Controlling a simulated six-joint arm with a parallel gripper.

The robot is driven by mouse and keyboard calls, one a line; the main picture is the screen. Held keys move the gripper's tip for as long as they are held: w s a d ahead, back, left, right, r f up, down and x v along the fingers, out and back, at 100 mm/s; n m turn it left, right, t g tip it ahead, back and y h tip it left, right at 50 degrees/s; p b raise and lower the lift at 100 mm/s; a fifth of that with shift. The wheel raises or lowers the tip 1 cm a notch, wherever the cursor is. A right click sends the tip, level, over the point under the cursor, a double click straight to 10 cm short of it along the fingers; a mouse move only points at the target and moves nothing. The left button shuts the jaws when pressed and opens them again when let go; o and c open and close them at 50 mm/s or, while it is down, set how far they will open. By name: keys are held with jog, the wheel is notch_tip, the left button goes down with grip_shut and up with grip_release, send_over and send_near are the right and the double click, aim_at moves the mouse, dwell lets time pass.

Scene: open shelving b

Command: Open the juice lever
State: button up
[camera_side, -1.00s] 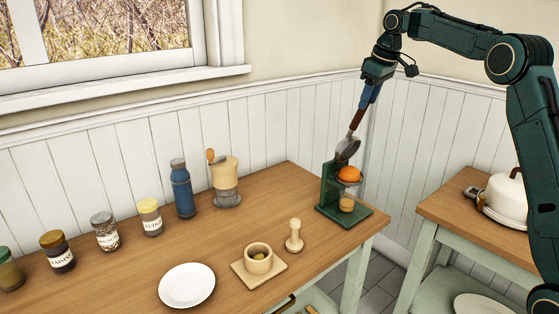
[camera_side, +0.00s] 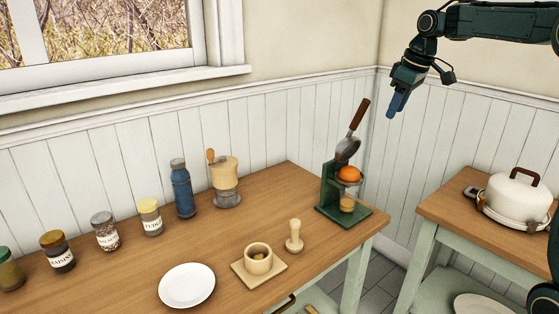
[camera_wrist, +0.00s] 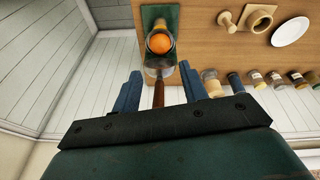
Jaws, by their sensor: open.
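The green juicer (camera_side: 328,192) stands at the right end of the wooden table. Its lever has a brown handle (camera_side: 356,115) and is raised, pointing up and to the right. An orange (camera_side: 349,174) sits in the juicer below the grey press cup (camera_side: 346,148), with a glass (camera_side: 347,203) under it. My gripper (camera_side: 396,106) is open and empty, up and to the right of the lever, apart from it. In the wrist view the lever handle (camera_wrist: 158,94) shows between the two blue fingers (camera_wrist: 160,88), beyond them, and the orange (camera_wrist: 160,43) is farther off.
A mortar (camera_side: 258,262), a pestle (camera_side: 294,237) and a white plate (camera_side: 187,286) are on the table. A grinder (camera_side: 225,183), a blue bottle (camera_side: 182,190) and several jars line the back.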

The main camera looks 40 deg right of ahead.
jog(key=shift+s, duration=1.2)
jog(key=shift+a, duration=0.1)
jog(key=s+a+m+t, duration=0.1)
jog(key=s+a, duration=1)
jog(key=a, duration=0.4)
jog(key=s+a+f, duration=0.3)
jog(key=s, duration=0.3)
jog(key=s+a+f+m+t, duration=0.1)
jog(key=s+a+f, duration=0.2)
jog(key=s, duration=0.4)
jog(key=shift+f, duration=0.2)
